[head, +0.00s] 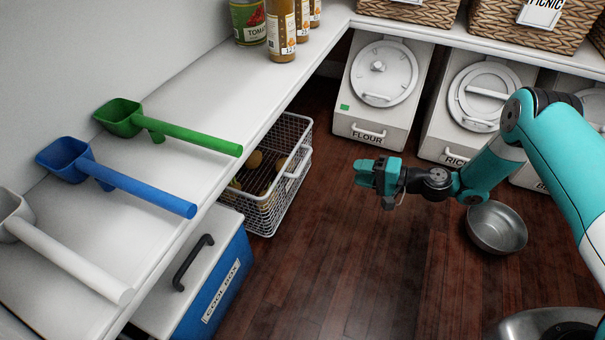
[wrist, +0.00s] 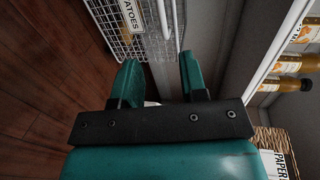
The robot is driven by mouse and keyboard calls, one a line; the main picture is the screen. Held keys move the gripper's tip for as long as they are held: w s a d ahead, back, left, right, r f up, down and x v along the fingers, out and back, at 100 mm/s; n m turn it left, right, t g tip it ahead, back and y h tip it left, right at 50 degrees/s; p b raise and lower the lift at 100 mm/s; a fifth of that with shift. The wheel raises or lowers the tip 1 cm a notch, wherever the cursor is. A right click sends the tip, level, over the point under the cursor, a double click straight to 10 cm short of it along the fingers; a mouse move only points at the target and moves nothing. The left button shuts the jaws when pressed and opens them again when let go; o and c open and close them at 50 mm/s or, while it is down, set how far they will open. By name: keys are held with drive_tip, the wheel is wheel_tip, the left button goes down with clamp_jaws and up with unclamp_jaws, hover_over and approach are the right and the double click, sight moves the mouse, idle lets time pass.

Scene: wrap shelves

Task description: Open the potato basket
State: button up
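The potato basket (head: 283,203) is a light wire basket on the floor, partly under the left counter's edge. A handle bar (head: 299,164) runs along its near right side, and a few brown potatoes (head: 255,159) show inside. In the wrist view, the basket (wrist: 113,38) is at the top, with a label (wrist: 130,14) reading "ATOES". My gripper (head: 363,179) is to the right of the basket in the head view, apart from it. In the wrist view my gripper (wrist: 160,78) has its two teal fingers spread, with nothing held between them.
Scoops in green (head: 180,132), blue (head: 140,188) and white lie on the counter (head: 180,85). A blue cool box (head: 215,290) stands beside the basket. Flour (head: 372,130) and rice bins (head: 455,140) stand behind. A metal bowl (head: 497,228) is on the floor. The middle floor is clear.

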sight(302, 163)
drive_tip(key=b+x, duration=0.8)
drive_tip(key=x, duration=0.9)
drive_tip(key=shift+s+r+b, duration=0.1)
drive_tip(key=shift+b, duration=0.2)
clamp_jaws()
